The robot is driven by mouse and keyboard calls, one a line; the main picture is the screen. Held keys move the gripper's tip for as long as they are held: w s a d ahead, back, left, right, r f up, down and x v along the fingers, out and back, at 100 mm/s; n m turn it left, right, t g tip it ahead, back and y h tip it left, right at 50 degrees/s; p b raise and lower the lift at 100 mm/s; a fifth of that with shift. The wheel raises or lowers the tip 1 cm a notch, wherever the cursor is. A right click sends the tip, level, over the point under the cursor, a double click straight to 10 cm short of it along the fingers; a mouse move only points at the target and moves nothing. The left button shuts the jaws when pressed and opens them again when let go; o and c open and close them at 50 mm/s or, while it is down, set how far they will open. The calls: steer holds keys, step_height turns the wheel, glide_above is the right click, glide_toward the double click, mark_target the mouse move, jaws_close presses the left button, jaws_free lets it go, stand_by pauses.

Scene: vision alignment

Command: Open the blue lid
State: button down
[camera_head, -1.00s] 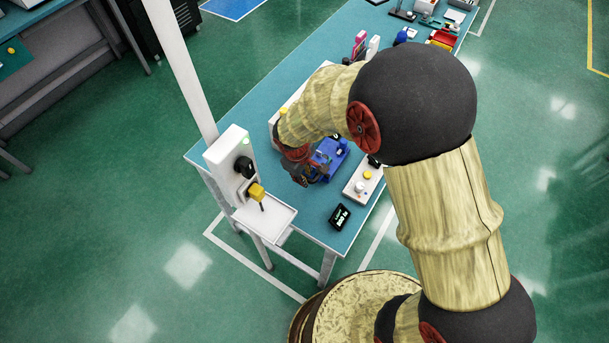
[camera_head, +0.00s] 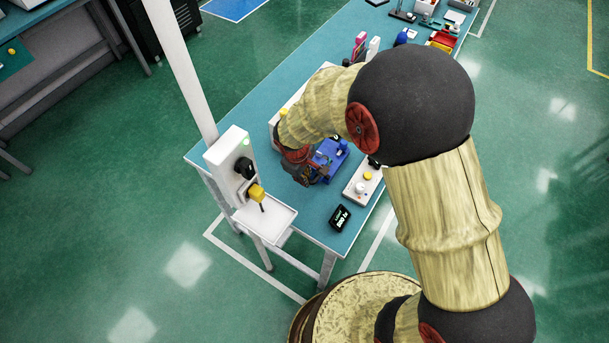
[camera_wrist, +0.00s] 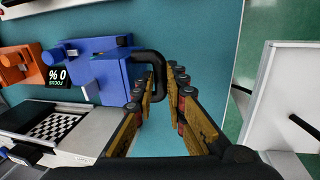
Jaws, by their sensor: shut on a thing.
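The blue box with its blue lid (camera_wrist: 110,72) lies at the left-centre of the wrist view. It also shows on the table in the head view (camera_head: 331,157), partly covered by my arm. A black U-shaped handle (camera_wrist: 150,54) sticks out from its right side. My gripper (camera_wrist: 163,82) has its fingers around the outer bar of this handle and is shut on it. In the head view my gripper (camera_head: 311,175) is beside the blue box, and its fingertips are hard to make out. The lid appears closed against the box, but its seam is not clear.
A checkerboard target (camera_wrist: 55,125) is below. A white post-mounted unit with a tray (camera_head: 265,214) stands at the table's near-left corner. A small black display (camera_head: 340,217) lies nearby.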

steer(key=shift+r, duration=0.1)
steer(key=shift+w+d+r+p, duration=0.35)
steer(key=shift+w+r+p, duration=0.15)
steer(key=shift+p, duration=0.05)
steer(key=c, duration=2.1)
jaws_free()
steer(key=shift+f, duration=0.1)
steer(key=r, duration=0.4)
steer(key=s+a+r, duration=0.1)
steer(key=r, duration=0.3)
steer(key=s+r, duration=0.1)
steer(key=r, duration=0.2)
steer(key=shift+a+r, duration=0.25)
steer(key=shift+r, duration=0.15)
